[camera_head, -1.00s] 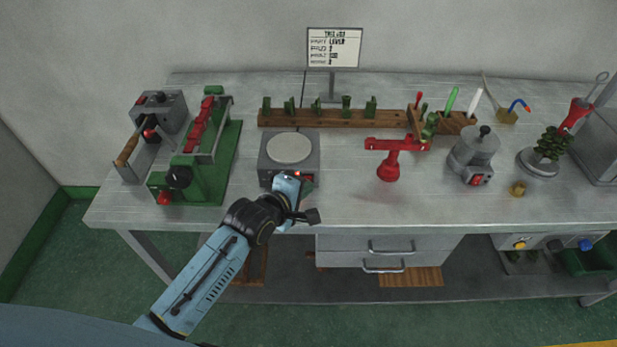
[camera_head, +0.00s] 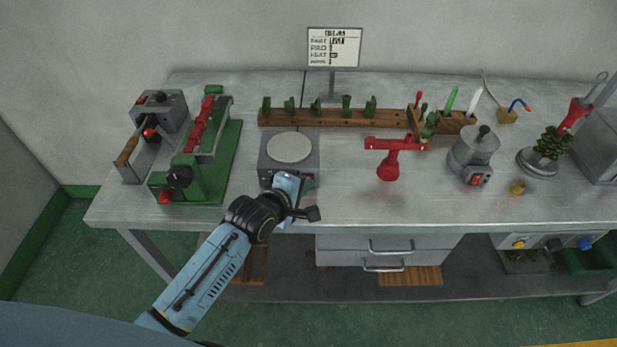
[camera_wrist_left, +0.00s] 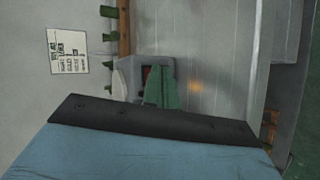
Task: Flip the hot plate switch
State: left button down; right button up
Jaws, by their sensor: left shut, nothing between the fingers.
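The hot plate (camera_head: 267,163) is a grey box with a round pale disc on top, near the front edge of the bench. My left gripper (camera_head: 307,182) is at its front face and partly hides it. In the left wrist view the shut green fingers (camera_wrist_left: 160,88) lie in front of the hot plate (camera_wrist_left: 152,63), holding nothing. A small dark red patch, apparently the switch (camera_wrist_left: 146,72), shows beside the fingers. Whether the fingers touch it, and its position, I cannot tell. My right gripper is not in view.
A green and red clamp device (camera_head: 210,165) stands left of the hot plate. A red stand (camera_head: 388,168) and a grey pot (camera_head: 473,150) are to the right. A wooden rack (camera_head: 330,118) and a sign (camera_head: 334,47) are behind. Bare bench lies right of the hot plate.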

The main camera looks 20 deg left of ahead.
pick_arm(q)
jog(key=shift+s+d+p, duration=0.15)
jog(key=shift+s+p, duration=0.4)
jog(key=shift+s+f, duration=0.1)
jog(key=shift+s+d+f+p, duration=0.1)
jog(key=shift+s+d+p, duration=0.2)
jog(key=shift+s+p, duration=0.4)
jog(key=shift+s+d+f+p, duration=0.1)
jog(key=shift+s+d+p, duration=0.25)
jog(key=shift+s, duration=0.65)
jog(key=shift+s+d+f+p, duration=0.1)
jog(key=shift+s+p, duration=0.25)
jog(key=shift+s, duration=0.35)
